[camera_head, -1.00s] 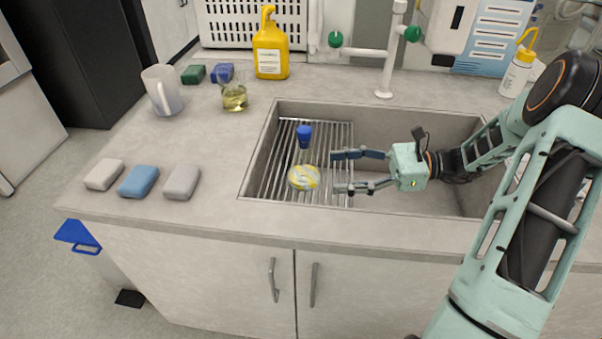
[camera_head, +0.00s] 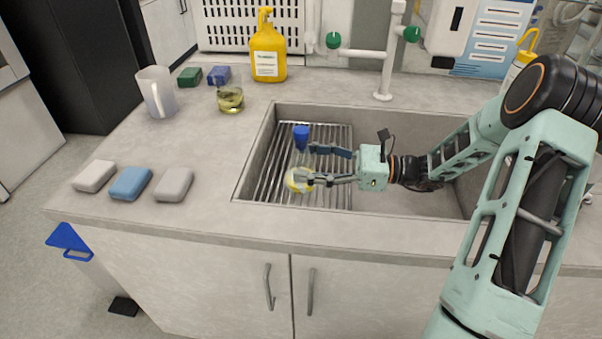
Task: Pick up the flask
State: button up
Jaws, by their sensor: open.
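A flask with a blue cap and a rounded yellowish body (camera_head: 292,181) stands upright on the metal rack in the left part of the sink. My gripper (camera_head: 309,163) reaches in from the right with its jaws apart. The far finger is behind and right of the flask's neck, just below the cap. The near finger crosses in front of the body and hides part of it. I cannot tell whether either finger touches the glass.
The sink (camera_head: 415,120) has a raised rim, with a white faucet (camera_head: 388,60) behind. Three sponges (camera_head: 131,184) lie at the front left.

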aim_at(301, 148)
jog(key=shift+w+a, duration=0.15)
jog(key=shift+a, duration=0.65)
jog(key=c, duration=1.4)
jog(key=shift+r, duration=0.1)
jog(key=shift+c, duration=0.2)
jog(key=shift+r, duration=0.25)
jog(key=r+p, duration=0.1)
jog(key=r, duration=0.2)
jog(key=shift+s+r, duration=0.15)
jog(key=shift+s, duration=0.05)
jog(key=s+a+r+p, duration=0.2)
jog(key=s+r+p, duration=0.7)
jog(key=s+r, duration=0.4)
jog(key=shift+s+a+r, duration=0.15)
jog(key=shift+a+r, duration=0.15)
jog(key=shift+r, duration=0.2)
